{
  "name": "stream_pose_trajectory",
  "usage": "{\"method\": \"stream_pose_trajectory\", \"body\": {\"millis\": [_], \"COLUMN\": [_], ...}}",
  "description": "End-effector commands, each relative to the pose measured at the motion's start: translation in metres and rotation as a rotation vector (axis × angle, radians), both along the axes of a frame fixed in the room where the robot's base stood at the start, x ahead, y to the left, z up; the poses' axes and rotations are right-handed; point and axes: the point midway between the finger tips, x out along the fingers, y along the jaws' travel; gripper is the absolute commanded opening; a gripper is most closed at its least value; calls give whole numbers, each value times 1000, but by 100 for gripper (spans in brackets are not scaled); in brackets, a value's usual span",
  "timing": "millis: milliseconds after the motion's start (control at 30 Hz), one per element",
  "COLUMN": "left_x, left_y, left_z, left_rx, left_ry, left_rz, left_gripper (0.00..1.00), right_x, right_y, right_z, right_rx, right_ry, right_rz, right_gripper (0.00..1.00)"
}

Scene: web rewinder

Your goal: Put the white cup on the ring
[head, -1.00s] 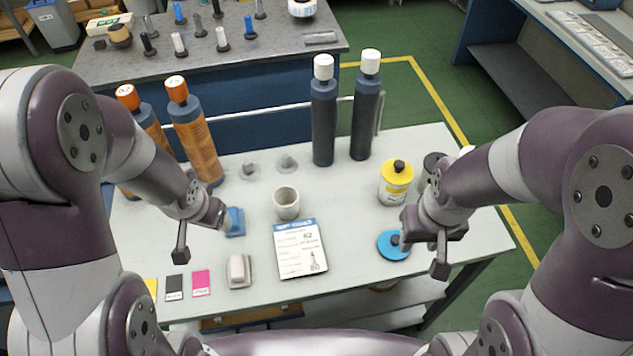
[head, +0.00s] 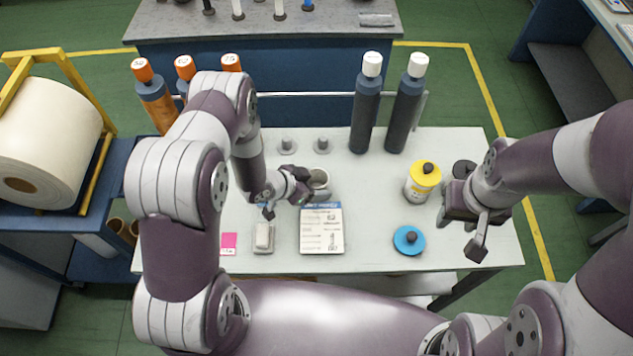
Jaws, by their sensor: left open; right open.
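The white cup (head: 320,188) stands upright on the pale table behind the printed card, open end up. My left gripper (head: 286,201) is open just left of the cup and covers part of its left side; I cannot tell whether they touch. My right gripper (head: 463,226) is open and empty over the right part of the table, right of the blue disc. I cannot make out a ring for certain; a dark round piece (head: 463,169) lies beside the yellow-lidded can, partly behind my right arm.
The printed card (head: 321,230), a small grey-white block (head: 263,237) and a pink card (head: 229,243) lie in front. The yellow-lidded can (head: 421,183) and blue disc (head: 409,240) stand right. Tall dark bottles (head: 404,105) and orange bottles (head: 155,97) line the back.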

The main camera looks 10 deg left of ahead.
Motion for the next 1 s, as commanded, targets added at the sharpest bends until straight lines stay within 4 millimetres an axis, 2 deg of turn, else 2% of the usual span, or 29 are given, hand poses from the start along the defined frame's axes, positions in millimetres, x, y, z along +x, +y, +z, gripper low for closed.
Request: {"method": "stream_pose_trajectory", "body": {"millis": [100, 300, 333, 433, 467, 500, 800, 933, 1000], "left_x": [7, 8, 8, 8, 8, 8, 9, 9, 10], "left_y": [-7, -7, -7, -7, -7, -7, -7, -7, -7], "left_z": [-8, -9, -9, -9, -9, -9, -5, 10, 25], "left_rx": [1, 1, 1, 1, 1, 0, 1, 1, 0], "left_ry": [-1, -1, -1, -1, -1, -2, -3, -5, -7], "left_rz": [0, 1, 1, 1, 1, 1, 2, 2, 1], "left_gripper": [75, 75, 68, 37, 37, 32, 32, 32, 32], "right_x": [0, 0, 0, 0, 0, 0, 0, 0, 0], "right_y": [0, 0, 0, 0, 0, 0, 0, 0, 0], "right_z": [3, 2, 2, 2, 2, 2, 0, -4, -7], "right_rx": [0, 0, 0, 0, 0, 0, 0, 0, 0], "right_ry": [1, 1, 1, 1, 1, 1, 1, 1, 1], "right_rz": [0, 0, 0, 0, 0, 0, 0, 0, 0], "right_gripper": [43, 43, 43, 43, 43, 43, 43, 43, 43]}}
